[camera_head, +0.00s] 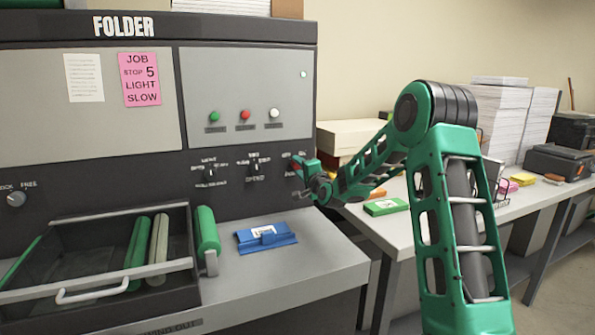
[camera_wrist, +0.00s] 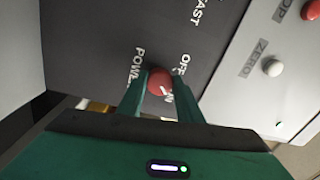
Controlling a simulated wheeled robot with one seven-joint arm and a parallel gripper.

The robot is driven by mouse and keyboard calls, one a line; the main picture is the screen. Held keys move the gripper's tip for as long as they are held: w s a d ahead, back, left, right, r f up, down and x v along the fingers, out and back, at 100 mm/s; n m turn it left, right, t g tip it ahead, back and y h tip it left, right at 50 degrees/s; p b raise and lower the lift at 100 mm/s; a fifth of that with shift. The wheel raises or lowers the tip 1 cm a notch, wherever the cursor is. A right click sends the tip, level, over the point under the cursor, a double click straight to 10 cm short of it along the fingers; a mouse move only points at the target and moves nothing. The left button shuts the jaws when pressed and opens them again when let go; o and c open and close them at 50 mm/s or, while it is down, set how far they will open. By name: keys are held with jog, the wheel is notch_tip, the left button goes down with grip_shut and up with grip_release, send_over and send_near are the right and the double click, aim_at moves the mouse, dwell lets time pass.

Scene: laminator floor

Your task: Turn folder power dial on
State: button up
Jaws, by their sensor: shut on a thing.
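The folder machine (camera_head: 60,125) fills the left of the head view, with its dark control strip across the middle. The power dial (camera_wrist: 160,80) is a round red knob with a light pointer mark, beside the words POWER, OFF and ON, in the wrist view. My gripper (camera_wrist: 162,92) has its two green fingers on either side of the dial and is shut on it. In the head view my gripper (camera_head: 298,168) is at the right end of the control strip and mostly hides the dial.
Other dials (camera_head: 210,172) sit left on the strip. Green, red and white buttons (camera_head: 245,115) are above. A blue item (camera_head: 265,237) lies on the machine's ledge near an open tray (camera_head: 95,262). A table (camera_head: 385,222) with paper stacks (camera_head: 500,120) stands at right.

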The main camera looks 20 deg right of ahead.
jog(key=shift+d+f, duration=0.2)
dwell(0.3)
jog(key=o, duration=1)
jog(key=shift+o, duration=0.2)
jog(key=shift+a+r, duration=0.1)
jog(key=shift+s, duration=0.2)
jog(key=s, duration=1)
jog(key=shift+s+f, duration=0.15)
jog(key=shift+f, duration=0.1)
